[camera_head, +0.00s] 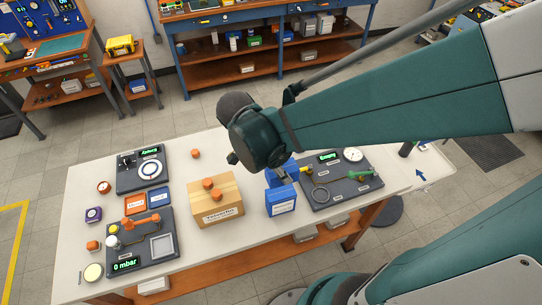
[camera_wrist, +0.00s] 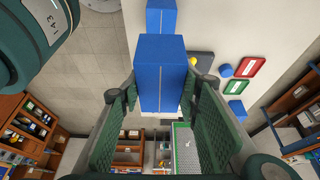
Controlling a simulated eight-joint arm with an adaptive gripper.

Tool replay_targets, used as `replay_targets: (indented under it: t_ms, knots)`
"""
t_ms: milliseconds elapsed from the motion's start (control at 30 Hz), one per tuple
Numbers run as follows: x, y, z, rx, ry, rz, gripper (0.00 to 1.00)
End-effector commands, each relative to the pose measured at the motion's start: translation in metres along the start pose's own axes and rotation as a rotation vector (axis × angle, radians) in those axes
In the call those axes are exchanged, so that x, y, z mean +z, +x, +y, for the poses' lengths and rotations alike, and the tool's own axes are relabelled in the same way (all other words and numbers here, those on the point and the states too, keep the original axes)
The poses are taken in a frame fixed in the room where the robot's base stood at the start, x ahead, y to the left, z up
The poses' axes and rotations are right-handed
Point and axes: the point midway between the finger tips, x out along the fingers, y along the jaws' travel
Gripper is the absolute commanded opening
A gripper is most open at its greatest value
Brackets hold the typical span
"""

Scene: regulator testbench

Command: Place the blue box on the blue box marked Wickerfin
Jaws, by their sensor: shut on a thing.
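My gripper (camera_wrist: 161,92) is shut on a blue box (camera_wrist: 158,62), with one green finger on each side of it in the wrist view. A second blue box (camera_wrist: 161,17) shows just beyond the held one there. In the head view the held blue box (camera_head: 278,178) is below my wrist, partly hidden, close behind a blue box with a white label (camera_head: 282,202) standing on the white table (camera_head: 250,262). The label's writing is too small to read. I cannot tell whether the two boxes touch. The fingers are mostly hidden in the head view.
A tan box (camera_head: 217,212) with orange pieces on top stands left of the labelled box. A dark panel with a gauge (camera_head: 340,192) lies close on the right. Further left are two dark display panels, small trays and several small pieces. The table's front edge is near.

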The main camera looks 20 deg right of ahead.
Motion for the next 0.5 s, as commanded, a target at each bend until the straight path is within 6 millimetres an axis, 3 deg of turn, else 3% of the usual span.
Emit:
replay_targets:
  t_ms: [300, 500]
  knots:
    - [0.013, 0.032, 0.000, 0.000, 0.000, 0.000, 0.19]
    - [0.017, 0.040, 0.000, 0.000, 0.000, 0.000, 0.19]
